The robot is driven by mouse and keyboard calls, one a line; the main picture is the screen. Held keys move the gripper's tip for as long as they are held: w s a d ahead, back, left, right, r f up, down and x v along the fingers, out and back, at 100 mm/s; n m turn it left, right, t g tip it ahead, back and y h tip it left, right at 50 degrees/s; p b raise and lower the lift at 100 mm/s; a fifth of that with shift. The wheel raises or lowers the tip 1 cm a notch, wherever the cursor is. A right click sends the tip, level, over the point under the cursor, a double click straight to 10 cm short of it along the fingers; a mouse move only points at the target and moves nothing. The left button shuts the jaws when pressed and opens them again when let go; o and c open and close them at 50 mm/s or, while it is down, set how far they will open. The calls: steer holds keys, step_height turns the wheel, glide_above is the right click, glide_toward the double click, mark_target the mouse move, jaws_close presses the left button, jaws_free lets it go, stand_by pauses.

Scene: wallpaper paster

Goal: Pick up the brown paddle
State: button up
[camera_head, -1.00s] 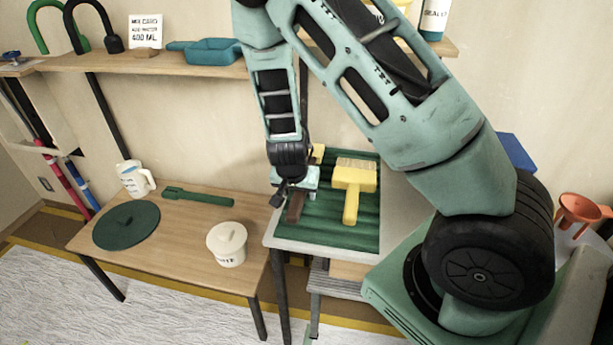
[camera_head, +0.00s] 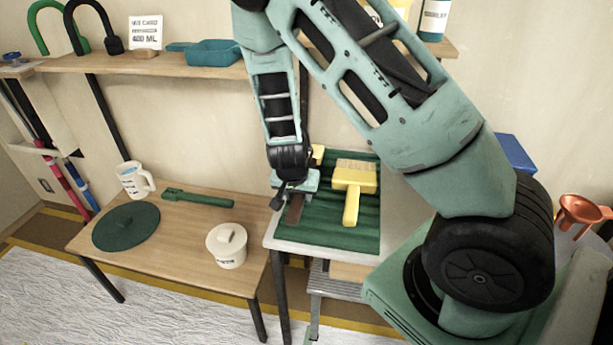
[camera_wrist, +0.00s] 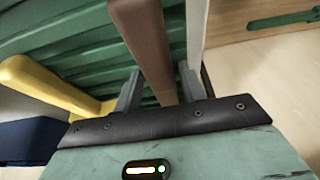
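The brown paddle (camera_head: 295,210) lies on the green ribbed tray (camera_head: 338,237), left of a yellow brush. In the head view my gripper (camera_head: 296,192) is over its upper part and hides that end. In the wrist view the brown paddle (camera_wrist: 146,45) runs down between the two fingers of my gripper (camera_wrist: 160,90). The fingers are apart, one on each side of it. A thin strip of green shows between the left finger and the paddle; the right finger is very close to it, and contact cannot be told.
The yellow brush (camera_head: 352,190) lies right of the paddle; another yellow piece (camera_head: 318,153) is behind my gripper. A wooden table (camera_head: 185,235) at left holds a white lidded pot (camera_head: 227,247), a measuring jug (camera_head: 134,181) and a green disc (camera_head: 126,226). A shelf (camera_head: 150,65) runs above.

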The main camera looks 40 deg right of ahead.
steer(key=c, duration=0.6)
steer(key=shift+o, duration=0.2)
steer(key=shift+r, duration=0.1)
step_height(320, 180, up, 10)
steer(key=p, duration=0.3)
steer(key=shift+r, duration=0.2)
steer(key=shift+o, duration=1)
steer(key=c, duration=0.3)
steer(key=shift+f, duration=0.15)
steer(key=shift+c, duration=0.3)
